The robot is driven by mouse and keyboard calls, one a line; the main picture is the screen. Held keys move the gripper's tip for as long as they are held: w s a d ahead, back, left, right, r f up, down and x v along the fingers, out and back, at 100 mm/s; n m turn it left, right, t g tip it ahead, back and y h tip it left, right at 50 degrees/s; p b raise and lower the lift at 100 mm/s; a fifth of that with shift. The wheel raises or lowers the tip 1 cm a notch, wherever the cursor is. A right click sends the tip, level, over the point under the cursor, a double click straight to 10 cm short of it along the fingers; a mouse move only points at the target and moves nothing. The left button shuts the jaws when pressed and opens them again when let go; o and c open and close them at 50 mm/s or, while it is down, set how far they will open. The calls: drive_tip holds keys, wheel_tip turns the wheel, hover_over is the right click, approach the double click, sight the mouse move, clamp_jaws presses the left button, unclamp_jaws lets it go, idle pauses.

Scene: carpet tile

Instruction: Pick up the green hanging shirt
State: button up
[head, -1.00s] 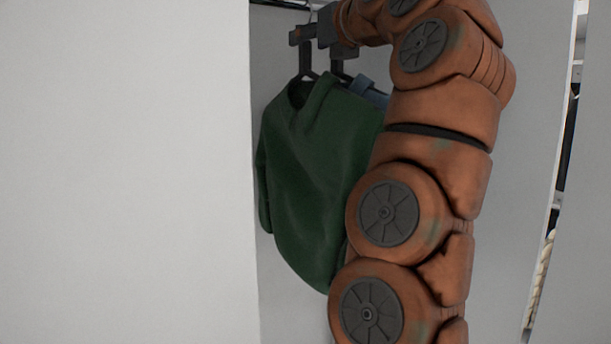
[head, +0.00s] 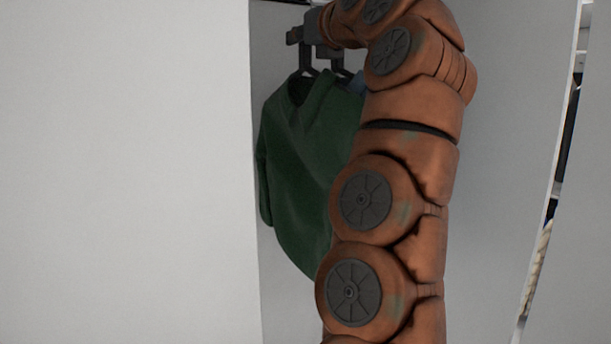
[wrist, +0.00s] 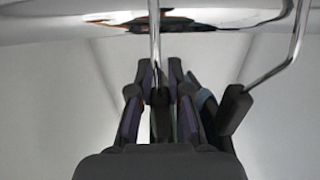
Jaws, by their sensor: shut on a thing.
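The green shirt (head: 296,160) hangs on a dark hanger (head: 306,62) in the narrow white recess, left of my arm in the head view. My arm covers its right side. My gripper (head: 294,36) is at the top of the hangers in the head view. In the wrist view my gripper (wrist: 158,95) is shut around the hanger's metal hook (wrist: 155,35), near its base. A bit of green shows between the fingers in the wrist view, and the rest of the shirt is hidden there.
A second hook (wrist: 290,50) is close to the right of my fingers. A shiny rail (wrist: 220,18) runs above. White panels (head: 120,170) stand close on both sides.

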drive_tip(key=shift+r, duration=0.1)
clamp_jaws()
idle(0.4)
drive_tip(key=shift+s+d+r, duration=0.15)
drive_tip(key=shift+r, duration=1.15)
